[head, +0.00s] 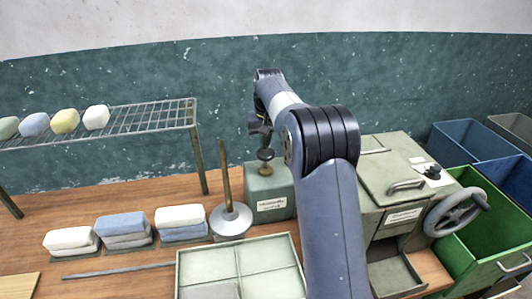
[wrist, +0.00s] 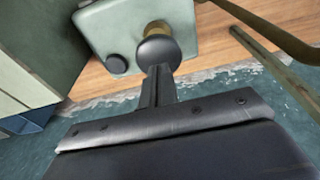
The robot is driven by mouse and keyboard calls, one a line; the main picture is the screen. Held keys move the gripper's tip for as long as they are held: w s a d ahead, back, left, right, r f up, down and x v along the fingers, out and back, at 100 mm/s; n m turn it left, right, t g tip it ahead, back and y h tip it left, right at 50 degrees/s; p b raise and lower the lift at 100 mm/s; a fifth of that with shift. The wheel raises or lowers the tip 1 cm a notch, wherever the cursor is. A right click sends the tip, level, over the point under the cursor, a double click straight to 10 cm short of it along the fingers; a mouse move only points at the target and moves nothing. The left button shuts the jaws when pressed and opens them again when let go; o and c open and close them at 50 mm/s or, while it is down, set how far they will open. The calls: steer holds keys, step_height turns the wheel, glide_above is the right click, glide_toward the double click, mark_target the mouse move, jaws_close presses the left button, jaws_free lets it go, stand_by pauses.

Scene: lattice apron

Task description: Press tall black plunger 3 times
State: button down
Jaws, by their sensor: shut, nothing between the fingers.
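The tall black plunger (wrist: 157,49) has a round dark knob on a brass stem, standing on the pale green box (wrist: 100,20). In the head view the plunger (head: 265,155) rises from the top of the labelled green box (head: 270,192). My gripper (wrist: 158,72) is shut and empty, its fingertips at the knob; in the head view my gripper (head: 262,138) is directly above the plunger. I cannot tell whether the fingertips touch the knob. A shorter black knob (wrist: 117,64) sits beside the plunger on the same box.
A spike on a round grey base (head: 231,220) stands left of the box. A divided tray (head: 240,238) lies in front. Folded cloths (head: 122,226) and a wire rack (head: 150,117) are to the left. A green cabinet with a handwheel (head: 457,211) is to the right.

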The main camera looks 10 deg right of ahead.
mark_target(266, 153)
steer(key=shift+f+b, duration=0.95)
steer(key=shift+f, duration=1.1)
step_height(266, 153, up, 3)
steer(key=shift+f+p, duration=0.2)
steer(key=shift+p, duration=1.05)
steer(key=shift+r, duration=0.7)
steer(key=shift+b, duration=0.3)
steer(key=shift+f+b, duration=0.9)
steer(key=shift+f, duration=1.1)
steer(key=shift+r+p, duration=1.05)
steer(key=shift+r, duration=0.9)
